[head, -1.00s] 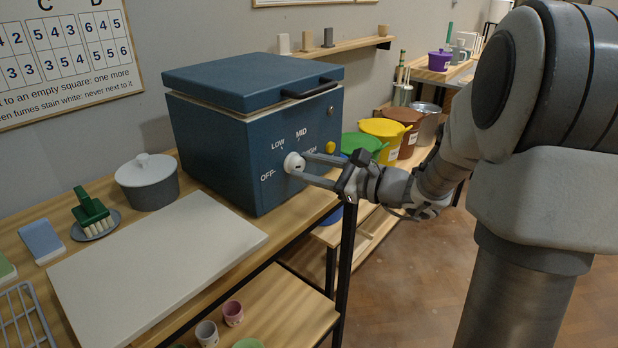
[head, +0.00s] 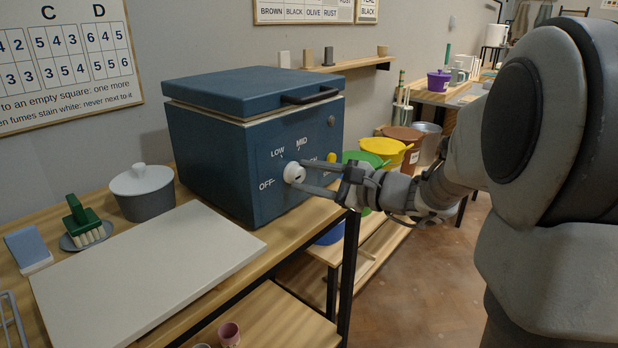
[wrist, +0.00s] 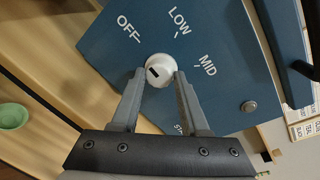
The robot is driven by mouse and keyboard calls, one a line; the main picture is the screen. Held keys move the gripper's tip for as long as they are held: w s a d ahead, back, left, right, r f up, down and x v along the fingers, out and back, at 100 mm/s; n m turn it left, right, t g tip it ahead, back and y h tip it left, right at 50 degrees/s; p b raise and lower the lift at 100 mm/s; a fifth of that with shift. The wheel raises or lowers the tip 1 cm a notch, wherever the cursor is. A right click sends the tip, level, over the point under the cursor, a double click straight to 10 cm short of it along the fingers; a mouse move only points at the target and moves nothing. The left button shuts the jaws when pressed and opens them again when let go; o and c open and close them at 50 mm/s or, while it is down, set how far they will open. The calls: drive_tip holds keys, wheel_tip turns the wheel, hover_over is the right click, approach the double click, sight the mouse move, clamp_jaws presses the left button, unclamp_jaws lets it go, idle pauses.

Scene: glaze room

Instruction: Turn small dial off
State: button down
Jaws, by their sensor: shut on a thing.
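The small dial (head: 293,172) is a white round knob with a short dark mark, on the front of a blue kiln-like box (head: 215,165). OFF, LOW and MID are printed around it; another label is partly hidden by my fingers. My gripper (head: 297,175) reaches in from the right and is shut on the dial, one finger above and one below. In the wrist view, the fingertips (wrist: 159,75) sit on either side of the dial (wrist: 160,64). I cannot tell which label the dial points to.
A yellow button (head: 332,159) is close to my upper finger. A white board (head: 150,265), a grey lidded pot (head: 143,192) and a green brush (head: 82,220) are left of the box. Colored pots, including a yellow one (head: 384,150), stand behind my gripper.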

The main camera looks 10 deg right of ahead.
drive_tip(key=shift+f, duration=0.1)
drive_tip(key=shift+c, duration=2.1)
unclamp_jaws()
drive_tip(key=p+v, duration=0.4)
drive_tip(key=v, duration=1.3)
drive_tip(key=shift+s+d, duration=0.15)
drive_tip(key=shift+d, duration=0.05)
drive_tip(key=shift+a, duration=0.1)
